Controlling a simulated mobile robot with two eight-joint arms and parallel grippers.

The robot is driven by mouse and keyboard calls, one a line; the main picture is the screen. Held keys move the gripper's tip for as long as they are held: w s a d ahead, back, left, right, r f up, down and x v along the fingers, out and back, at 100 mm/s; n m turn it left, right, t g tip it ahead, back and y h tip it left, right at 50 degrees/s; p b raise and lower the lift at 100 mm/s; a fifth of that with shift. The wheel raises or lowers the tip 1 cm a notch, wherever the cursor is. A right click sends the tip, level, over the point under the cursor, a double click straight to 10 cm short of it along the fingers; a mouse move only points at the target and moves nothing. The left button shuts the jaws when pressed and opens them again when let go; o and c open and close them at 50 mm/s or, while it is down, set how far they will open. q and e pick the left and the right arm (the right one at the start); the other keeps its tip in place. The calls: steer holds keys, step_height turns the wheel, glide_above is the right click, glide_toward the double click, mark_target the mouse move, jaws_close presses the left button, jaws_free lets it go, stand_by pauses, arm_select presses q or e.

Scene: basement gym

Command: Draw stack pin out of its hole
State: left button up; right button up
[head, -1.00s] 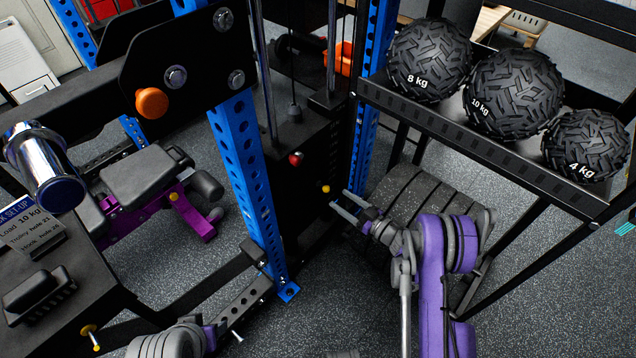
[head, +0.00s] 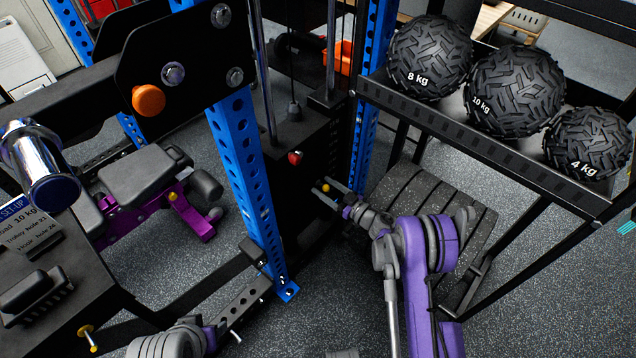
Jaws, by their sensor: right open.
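The weight stack (head: 290,135) is a dark block between the blue uprights. A small yellow knob (head: 326,188), which looks like the stack pin's head, is at its lower front; its shaft is hidden. A red knob (head: 295,157) sits higher and to the left on the stack. My right gripper (head: 325,190) reaches in from the right. Its two slim fingers are open, with the yellow knob between their tips in the picture; I cannot tell whether they touch it. Part of my left arm (head: 170,342) shows at the bottom left; its gripper is out of view.
A blue upright (head: 245,170) stands left of the stack. A rack shelf (head: 480,130) with black balls is at the upper right. A purple-framed bench (head: 150,180) and a table (head: 60,320) are at left.

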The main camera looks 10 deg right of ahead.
stand_by(0.4)
steer(key=shift+f+b, duration=0.1)
steer(key=shift+b, duration=0.2)
jaws_close()
stand_by(0.3)
